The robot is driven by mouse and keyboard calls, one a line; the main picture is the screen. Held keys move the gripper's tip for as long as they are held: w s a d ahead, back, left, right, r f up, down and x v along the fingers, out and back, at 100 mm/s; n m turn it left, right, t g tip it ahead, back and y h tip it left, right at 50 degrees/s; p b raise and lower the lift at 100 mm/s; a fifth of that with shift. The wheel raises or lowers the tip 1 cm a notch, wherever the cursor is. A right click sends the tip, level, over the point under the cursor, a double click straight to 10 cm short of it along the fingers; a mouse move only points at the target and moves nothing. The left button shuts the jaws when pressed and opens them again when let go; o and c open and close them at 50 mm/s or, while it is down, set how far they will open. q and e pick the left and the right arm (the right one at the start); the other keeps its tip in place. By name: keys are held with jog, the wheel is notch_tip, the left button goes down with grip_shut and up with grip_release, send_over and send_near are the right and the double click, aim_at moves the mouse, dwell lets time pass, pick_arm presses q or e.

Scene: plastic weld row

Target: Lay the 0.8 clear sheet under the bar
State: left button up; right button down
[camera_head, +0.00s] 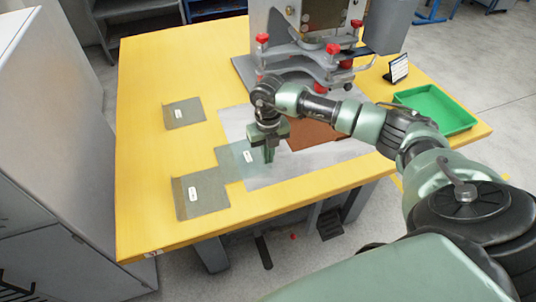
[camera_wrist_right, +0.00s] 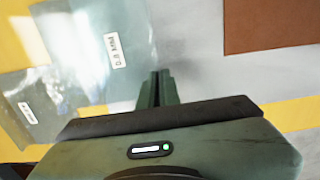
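The clear sheet (camera_head: 233,164) is pale and see-through with a white label, which appears to read 0.8 in the right wrist view (camera_wrist_right: 95,70). It overlaps the left edge of the grey plate and a corner of another sheet. My right gripper (camera_head: 269,157) points down at the sheet's right edge, its fingers (camera_wrist_right: 158,80) closed together there and appearing to pinch it. The grip itself is partly hidden. The welding machine's grey bar assembly (camera_head: 305,60), with red knobs, stands at the back of the table. My left gripper is out of view.
Two other labelled sheets lie on the yellow table (camera_head: 150,75), one farther back (camera_head: 184,105) and one nearer (camera_head: 212,187). A brown pad (camera_head: 315,136) lies on the grey plate (camera_head: 270,178). A green tray (camera_head: 462,124) and small display (camera_head: 398,68) are at right.

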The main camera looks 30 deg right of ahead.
jog(key=c, duration=1.6)
grip_release()
jog(key=shift+c, duration=0.2)
jog(key=shift+r+p, duration=0.35)
jog(key=shift+p, duration=0.05)
jog(key=shift+r, duration=0.4)
notch_tip(320, 180, up, 11)
jog(key=b, duration=0.1)
jog(key=shift+r, duration=0.2)
